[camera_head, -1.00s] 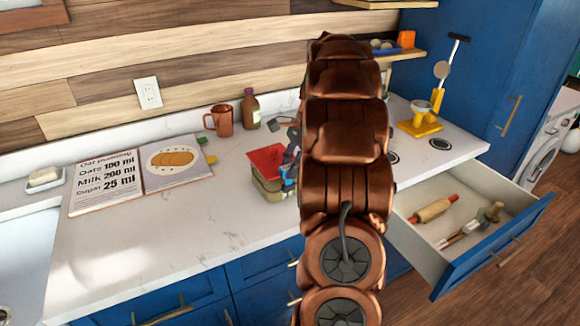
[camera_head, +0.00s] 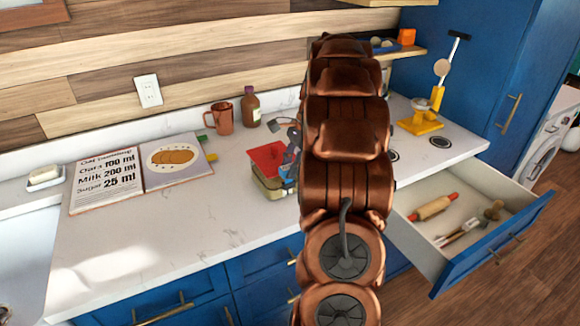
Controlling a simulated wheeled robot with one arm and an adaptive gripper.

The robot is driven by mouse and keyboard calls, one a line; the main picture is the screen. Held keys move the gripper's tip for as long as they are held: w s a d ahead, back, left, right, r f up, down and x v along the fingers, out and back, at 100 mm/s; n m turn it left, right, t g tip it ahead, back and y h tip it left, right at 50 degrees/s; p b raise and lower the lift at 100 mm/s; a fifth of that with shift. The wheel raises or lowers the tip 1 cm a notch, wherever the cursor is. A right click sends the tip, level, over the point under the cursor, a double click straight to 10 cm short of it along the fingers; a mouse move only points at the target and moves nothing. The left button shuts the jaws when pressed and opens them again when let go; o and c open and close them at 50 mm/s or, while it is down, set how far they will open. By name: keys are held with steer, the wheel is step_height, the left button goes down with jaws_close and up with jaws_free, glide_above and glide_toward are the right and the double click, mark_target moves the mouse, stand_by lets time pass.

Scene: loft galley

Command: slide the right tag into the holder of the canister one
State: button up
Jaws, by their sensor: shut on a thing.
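My copper arm runs down the middle of the view and hides much of the counter behind it. My gripper (camera_head: 294,145) shows only as a grey and blue part at the left edge of the arm. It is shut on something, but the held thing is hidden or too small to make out. I cannot make out the canisters, a tag holder or any tag for certain.
An open recipe book (camera_head: 140,178), a copper mug (camera_head: 222,119) and a brown bottle (camera_head: 251,108) stand on the counter (camera_head: 180,240). A yellow stand (camera_head: 420,123) is at the right. An open drawer (camera_head: 470,215) juts out below. The counter's front left is clear.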

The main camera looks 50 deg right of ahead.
steer(key=shift+f, duration=0.1)
steer(key=o, duration=1)
steer(key=shift+o, duration=0.2)
steer(key=o, duration=0.5)
steer(key=shift+r+p, duration=1.9)
steer(key=shift+r, duration=1.65)
